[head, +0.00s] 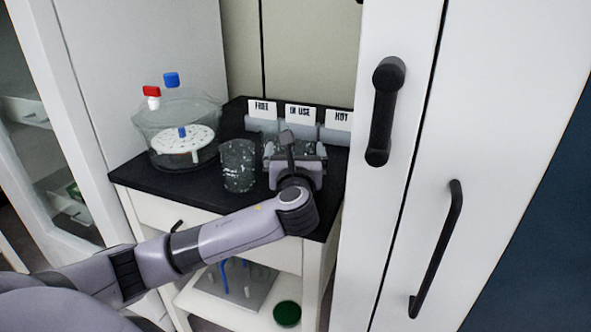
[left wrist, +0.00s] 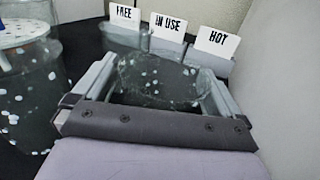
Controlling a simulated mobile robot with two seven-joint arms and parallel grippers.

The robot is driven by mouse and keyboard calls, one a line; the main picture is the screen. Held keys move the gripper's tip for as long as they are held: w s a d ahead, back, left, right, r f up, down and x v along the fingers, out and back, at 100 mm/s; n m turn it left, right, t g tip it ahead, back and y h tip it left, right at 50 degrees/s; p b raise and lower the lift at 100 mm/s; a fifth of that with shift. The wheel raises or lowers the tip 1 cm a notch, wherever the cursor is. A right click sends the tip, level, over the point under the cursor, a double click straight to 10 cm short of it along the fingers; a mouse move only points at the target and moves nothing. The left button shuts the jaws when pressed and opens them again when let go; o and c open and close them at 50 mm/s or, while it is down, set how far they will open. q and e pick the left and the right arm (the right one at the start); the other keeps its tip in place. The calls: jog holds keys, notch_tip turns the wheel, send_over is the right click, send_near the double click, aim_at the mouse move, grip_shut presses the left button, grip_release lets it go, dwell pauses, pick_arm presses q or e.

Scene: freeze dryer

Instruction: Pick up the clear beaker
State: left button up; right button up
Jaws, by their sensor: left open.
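A clear speckled beaker (left wrist: 155,88) stands between the two spread fingers of my left gripper (left wrist: 156,68) in the left wrist view. The fingers lie on either side of it; I cannot tell whether they touch it. In the head view my left gripper (head: 295,158) is over the black counter top and hides most of this beaker. A second clear speckled beaker (head: 238,165) stands upright just left of the gripper. It also shows at the left of the left wrist view (left wrist: 32,100). My right gripper is not in view.
Holders with cards FREE (head: 262,112), IN USE (head: 299,116) and HOT (head: 338,120) stand behind the gripper. A clear round chamber (head: 180,130) with a white perforated plate stands at left on the black counter (head: 150,181). A tall white cabinet door (head: 385,200) is close at right.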

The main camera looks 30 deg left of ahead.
pick_arm(q)
jog(key=shift+c, duration=0.3)
jog(key=c, duration=1)
jog(key=shift+r, duration=0.15)
